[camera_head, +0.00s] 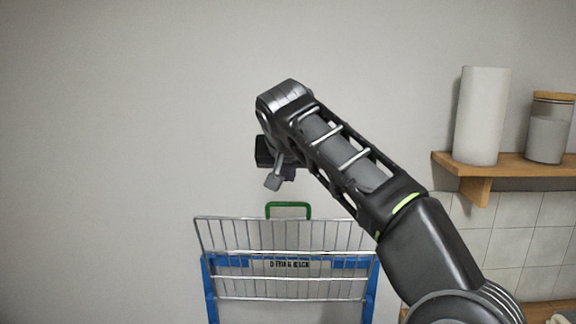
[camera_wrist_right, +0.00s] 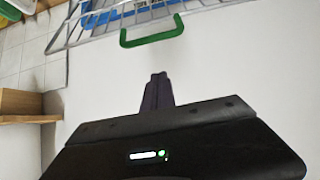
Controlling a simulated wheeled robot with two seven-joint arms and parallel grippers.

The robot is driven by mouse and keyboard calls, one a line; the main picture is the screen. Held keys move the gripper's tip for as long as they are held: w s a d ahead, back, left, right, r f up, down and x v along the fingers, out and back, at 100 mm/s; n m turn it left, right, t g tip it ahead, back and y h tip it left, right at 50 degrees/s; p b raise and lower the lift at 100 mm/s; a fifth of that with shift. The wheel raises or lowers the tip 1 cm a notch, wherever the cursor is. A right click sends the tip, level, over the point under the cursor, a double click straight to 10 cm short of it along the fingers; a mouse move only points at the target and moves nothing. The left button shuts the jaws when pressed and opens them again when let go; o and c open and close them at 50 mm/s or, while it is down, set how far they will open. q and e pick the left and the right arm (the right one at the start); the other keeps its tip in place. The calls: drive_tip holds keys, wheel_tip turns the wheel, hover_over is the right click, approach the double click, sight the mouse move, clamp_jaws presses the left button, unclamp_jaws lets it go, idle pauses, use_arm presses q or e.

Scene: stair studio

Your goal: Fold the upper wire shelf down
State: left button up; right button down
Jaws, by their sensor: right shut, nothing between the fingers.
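The upper wire shelf (camera_head: 330,236) stands raised, facing me, in front of the blue rack frame (camera_head: 211,290). A green handle (camera_head: 288,204) sticks up above its top edge. My right gripper (camera_head: 272,183) hangs above the green handle and apart from it, with its fingers shut and empty. In the right wrist view, my right gripper's shut fingers (camera_wrist_right: 157,78) point toward the green handle (camera_wrist_right: 153,38), with a gap between. The wire shelf (camera_wrist_right: 110,22) shows beyond it. My left gripper is in neither view.
A wooden wall shelf (camera_head: 520,165) at the right carries a white paper roll (camera_head: 481,115) and a jar (camera_head: 549,128) with a wooden lid. Tiles (camera_head: 510,235) cover the wall below. The plain wall to the left is clear.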

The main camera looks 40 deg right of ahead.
sight(288, 203)
drive_tip(key=f, duration=0.4)
drive_tip(key=shift+s+a+p, duration=0.2)
drive_tip(key=shift+s+p, duration=0.15)
drive_tip(key=shift+f, duration=0.15)
